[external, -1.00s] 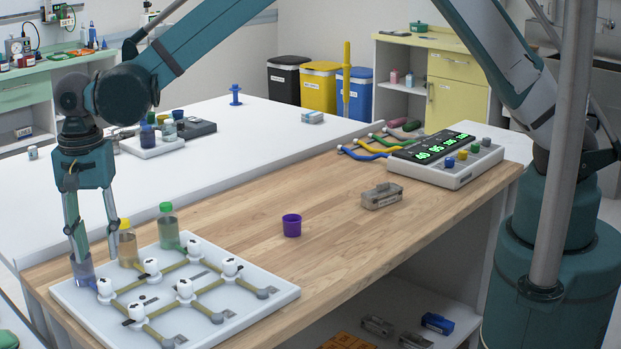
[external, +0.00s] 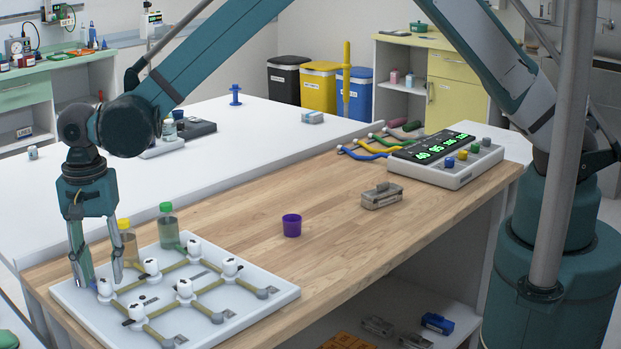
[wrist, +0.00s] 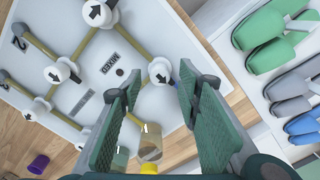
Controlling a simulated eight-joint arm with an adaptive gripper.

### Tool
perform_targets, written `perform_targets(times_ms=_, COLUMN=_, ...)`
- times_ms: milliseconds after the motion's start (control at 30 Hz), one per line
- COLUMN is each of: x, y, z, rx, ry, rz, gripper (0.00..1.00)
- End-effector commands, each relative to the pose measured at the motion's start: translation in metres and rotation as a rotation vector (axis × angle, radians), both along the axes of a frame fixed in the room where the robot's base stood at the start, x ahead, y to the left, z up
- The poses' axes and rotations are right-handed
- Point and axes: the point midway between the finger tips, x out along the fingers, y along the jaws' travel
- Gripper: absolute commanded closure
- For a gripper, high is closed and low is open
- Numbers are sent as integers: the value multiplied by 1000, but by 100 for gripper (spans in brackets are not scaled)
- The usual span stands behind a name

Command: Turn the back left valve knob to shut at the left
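The white valve board (external: 265,290) carries several white knobs joined by tan tubes. The leftmost knob (external: 105,287), at the board's left end by the bottles, is beneath my gripper (external: 101,280). In the wrist view this knob (wrist: 158,75), with a black arrow, lies between the tips of my open gripper (wrist: 157,83). I cannot tell whether either finger touches it. Another arrowed knob (wrist: 61,70) is further left in the wrist view, and one (wrist: 97,13) is at the top. A printed label (wrist: 110,63) sits between the tubes.
Yellow-capped (external: 127,242) and green-capped (external: 168,230) bottles stand along the board's back edge. A blue bottle by the left finger is mostly hidden. A purple cup (external: 292,226), a grey clip-like object (external: 382,196) and a monitor box (external: 450,160) stand right on the wooden table.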

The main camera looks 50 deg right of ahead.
Motion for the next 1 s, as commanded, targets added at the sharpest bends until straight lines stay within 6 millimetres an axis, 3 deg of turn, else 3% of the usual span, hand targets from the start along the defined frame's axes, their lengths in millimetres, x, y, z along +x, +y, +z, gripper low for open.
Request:
perform_targets(times_ms=233, x=0, y=0, z=-19, rx=0, ry=0, rz=0, gripper=66)
perform_targets(times_ms=567, x=0, y=0, z=-21, rx=0, ry=0, rz=0, gripper=66)
perform_targets(times_ms=800, x=0, y=0, z=-21, rx=0, ry=0, rz=0, gripper=94)
perform_targets(times_ms=1000, x=0, y=0, z=-21, rx=0, ry=0, rz=3, gripper=94)
